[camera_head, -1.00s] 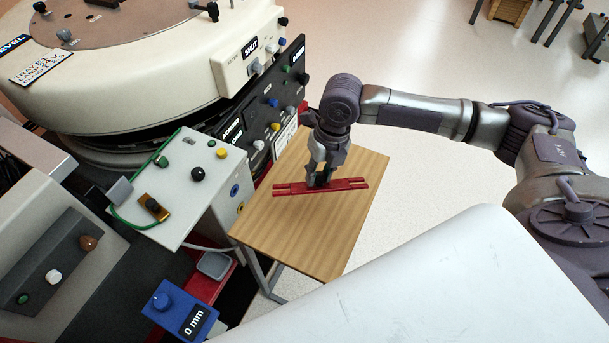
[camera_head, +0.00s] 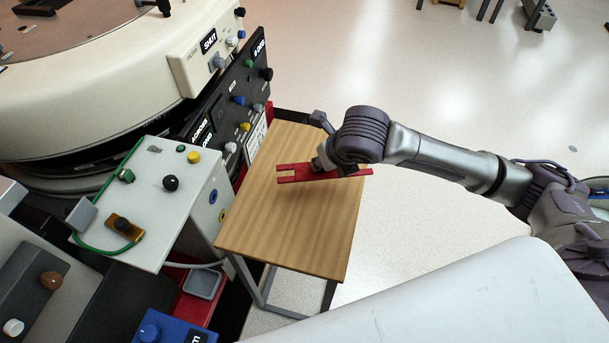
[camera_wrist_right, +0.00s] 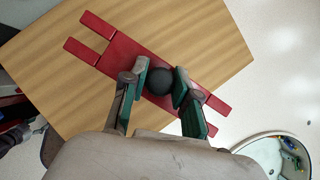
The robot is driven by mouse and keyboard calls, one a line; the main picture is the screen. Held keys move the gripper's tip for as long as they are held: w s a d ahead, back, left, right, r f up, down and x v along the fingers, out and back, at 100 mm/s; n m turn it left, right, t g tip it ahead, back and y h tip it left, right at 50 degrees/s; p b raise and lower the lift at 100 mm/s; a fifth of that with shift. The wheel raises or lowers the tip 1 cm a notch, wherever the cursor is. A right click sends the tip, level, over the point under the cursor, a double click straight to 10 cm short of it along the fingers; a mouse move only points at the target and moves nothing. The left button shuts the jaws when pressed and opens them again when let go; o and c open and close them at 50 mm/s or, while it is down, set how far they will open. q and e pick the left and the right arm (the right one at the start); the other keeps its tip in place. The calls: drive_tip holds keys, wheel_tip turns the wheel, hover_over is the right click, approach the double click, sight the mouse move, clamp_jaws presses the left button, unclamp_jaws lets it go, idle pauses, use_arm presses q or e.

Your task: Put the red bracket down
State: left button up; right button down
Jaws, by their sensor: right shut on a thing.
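The red bracket (camera_head: 295,173) is a flat bar with a forked end, over the far right part of the wooden table (camera_head: 285,225). Its right end reaches past the table's right edge. In the right wrist view the bracket (camera_wrist_right: 118,52) has a dark round knob (camera_wrist_right: 159,83) at its middle. My right gripper (camera_wrist_right: 161,73) has its green-padded fingers on either side of the knob and is shut on the bracket. In the head view the wrist hides most of the fingers. I cannot tell whether the bracket touches the tabletop. My left gripper is not in view.
A pale control box (camera_head: 160,200) with knobs and a green cable stands left of the table. A black switch panel (camera_head: 235,100) and a large cream round machine (camera_head: 90,80) stand behind it. The table's near part is bare. Open floor (camera_head: 440,110) lies right.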

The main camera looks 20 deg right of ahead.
sight(302, 163)
drive_tip(key=w+a+f, duration=0.1)
drive_tip(key=a, duration=0.1)
drive_tip(key=w+a+f, duration=0.1)
drive_tip(key=w, duration=0.1)
drive_tip(key=shift+a+f, duration=0.3)
drive_tip(key=shift+a, duration=0.05)
drive_tip(key=shift+w+a+f, duration=0.25)
drive_tip(key=shift+f, duration=0.4)
drive_tip(key=shift+f+b, duration=0.4)
drive_tip(key=shift+f, duration=1.2)
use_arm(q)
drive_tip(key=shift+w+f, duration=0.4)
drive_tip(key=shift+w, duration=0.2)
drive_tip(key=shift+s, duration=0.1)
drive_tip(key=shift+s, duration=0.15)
use_arm(e)
drive_tip(key=c, duration=0.9)
unclamp_jaws()
drive_tip(key=shift+s+f, duration=0.1)
drive_tip(key=shift+f, duration=0.05)
